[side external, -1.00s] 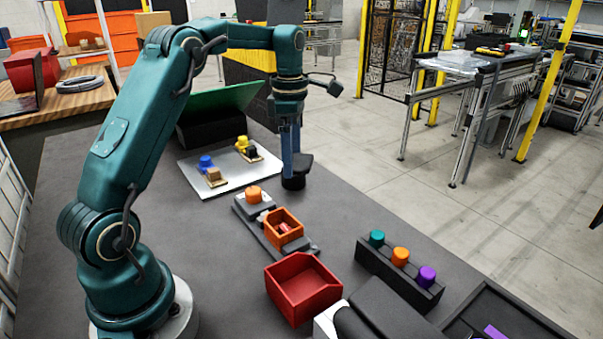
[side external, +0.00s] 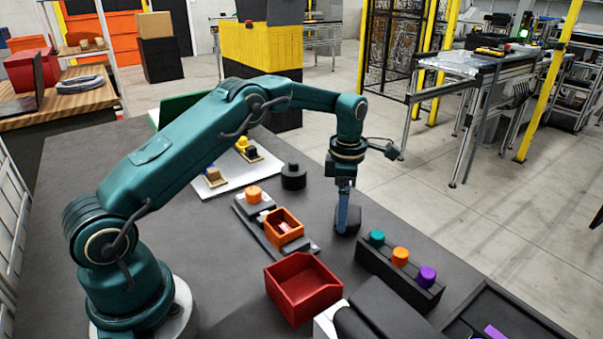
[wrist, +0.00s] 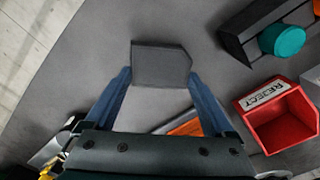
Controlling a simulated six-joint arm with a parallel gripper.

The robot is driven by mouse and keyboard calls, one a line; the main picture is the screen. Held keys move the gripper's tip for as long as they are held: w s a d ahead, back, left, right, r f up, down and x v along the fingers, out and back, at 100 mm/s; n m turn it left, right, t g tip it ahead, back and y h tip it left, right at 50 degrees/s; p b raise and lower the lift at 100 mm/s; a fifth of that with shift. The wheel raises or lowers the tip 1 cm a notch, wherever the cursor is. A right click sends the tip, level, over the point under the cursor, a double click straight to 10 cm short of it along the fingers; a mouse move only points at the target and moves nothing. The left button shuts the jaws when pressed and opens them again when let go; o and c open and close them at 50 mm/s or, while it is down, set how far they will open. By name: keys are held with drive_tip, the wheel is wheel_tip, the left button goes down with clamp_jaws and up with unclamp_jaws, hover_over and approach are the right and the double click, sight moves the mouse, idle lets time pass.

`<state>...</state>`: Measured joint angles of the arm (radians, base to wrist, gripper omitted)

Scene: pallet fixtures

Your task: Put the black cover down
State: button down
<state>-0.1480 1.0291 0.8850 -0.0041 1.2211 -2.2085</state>
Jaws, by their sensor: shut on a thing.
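The black cover (side external: 350,218) is a dark, blocky piece with one pointed side. In the side view my gripper (side external: 344,222) points down and is shut on it, low over the dark table. I cannot tell whether the cover touches the table. In the wrist view the cover (wrist: 160,63) sits between the two blue fingertips (wrist: 160,76), with bare grey table around it. A round black stand (side external: 293,178) with a smaller top is left of my gripper and uncovered.
A dark rack (side external: 373,260) with teal, orange and purple knobs stands close right of the cover. An orange bin (side external: 284,228) on a fixture is to the left. A red reject bin (side external: 303,290) is nearer the camera. A grey plate (side external: 222,182) holds small parts.

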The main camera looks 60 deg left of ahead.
drive_tip(key=shift+f, duration=0.4)
drive_tip(key=shift+f, duration=0.1)
unclamp_jaws()
